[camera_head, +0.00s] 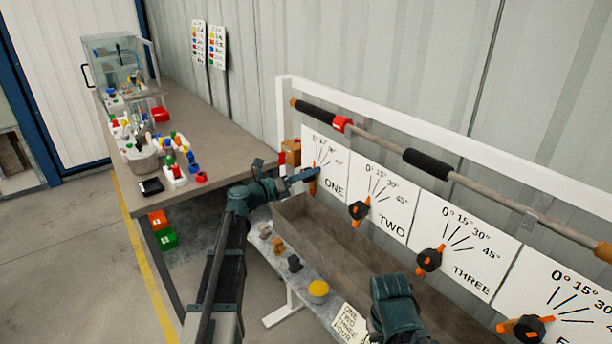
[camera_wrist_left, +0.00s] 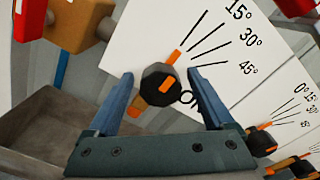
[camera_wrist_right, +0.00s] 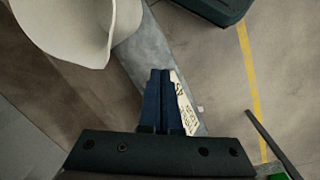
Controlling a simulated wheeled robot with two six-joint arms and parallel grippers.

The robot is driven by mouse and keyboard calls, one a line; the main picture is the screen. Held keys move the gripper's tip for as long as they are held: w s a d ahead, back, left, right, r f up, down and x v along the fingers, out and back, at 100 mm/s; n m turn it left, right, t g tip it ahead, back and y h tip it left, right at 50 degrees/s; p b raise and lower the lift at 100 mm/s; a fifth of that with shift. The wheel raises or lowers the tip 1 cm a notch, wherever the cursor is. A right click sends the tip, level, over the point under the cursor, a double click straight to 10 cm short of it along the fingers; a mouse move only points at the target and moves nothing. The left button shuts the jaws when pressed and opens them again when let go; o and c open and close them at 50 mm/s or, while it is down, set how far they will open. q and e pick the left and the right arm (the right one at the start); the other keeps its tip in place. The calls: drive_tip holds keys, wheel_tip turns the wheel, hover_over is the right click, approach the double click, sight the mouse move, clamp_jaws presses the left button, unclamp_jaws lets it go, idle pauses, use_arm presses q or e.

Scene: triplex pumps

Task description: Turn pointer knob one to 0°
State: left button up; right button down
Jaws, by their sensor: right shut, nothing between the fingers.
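Pointer knob one (camera_wrist_left: 160,84) is a round black knob with an orange pointer on the white panel marked ONE (camera_head: 334,164). In the left wrist view its pointer slants up and right, roughly along the leftmost visible scale line. The 0° label is out of that view, so I cannot tell the exact angle. My left gripper (camera_wrist_left: 160,74) is open, one finger on each side of the knob, with gaps visible. In the head view the left gripper (camera_head: 304,175) covers part of the knob. My right gripper (camera_wrist_right: 160,72) is shut and empty, away from the knobs.
Panels TWO (camera_head: 379,199), THREE (camera_head: 463,248) and another at right carry similar knobs. A grey trough (camera_head: 345,255) runs below the panels, and a padded rail (camera_head: 380,145) above them. A cluttered workbench (camera_head: 215,135) stands at left. A pale curved object (camera_wrist_right: 75,30) lies near my right gripper's view.

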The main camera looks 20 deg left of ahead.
use_arm(q)
drive_tip(key=v, duration=1.3)
drive_tip(key=shift+s+a, duration=0.25)
drive_tip(key=shift+s, duration=0.05)
drive_tip(key=shift+d, duration=0.1)
drive_tip(key=s+d+f+m+g+y+p, duration=0.1)
drive_tip(key=s+d+f+m+g, duration=0.25)
drive_tip(key=d+m, duration=0.35)
drive_tip(key=s+d+f+m+g+p, duration=0.1)
drive_tip(key=s+d+f+m+g, duration=0.25)
drive_tip(key=d+m, duration=0.35)
drive_tip(key=s+d+f+m+g+y+p, duration=0.1)
drive_tip(key=s+d+f+m+g+p, duration=0.25)
drive_tip(key=d, duration=0.55)
drive_tip(key=s+d+f+m+g+y, duration=0.1)
drive_tip(key=s+m+y, duration=0.4)
drive_tip(key=m, duration=0.6)
drive_tip(key=s+d+f+m+g+y+p, duration=0.1)
drive_tip(key=s+f+m+g+y, duration=0.2)
drive_tip(key=s+m, duration=0.7)
drive_tip(key=shift+s+f+m+y, duration=0.15)
drive_tip(key=shift+f+m+y, duration=0.15)
drive_tip(key=shift+m+y, duration=0.75)
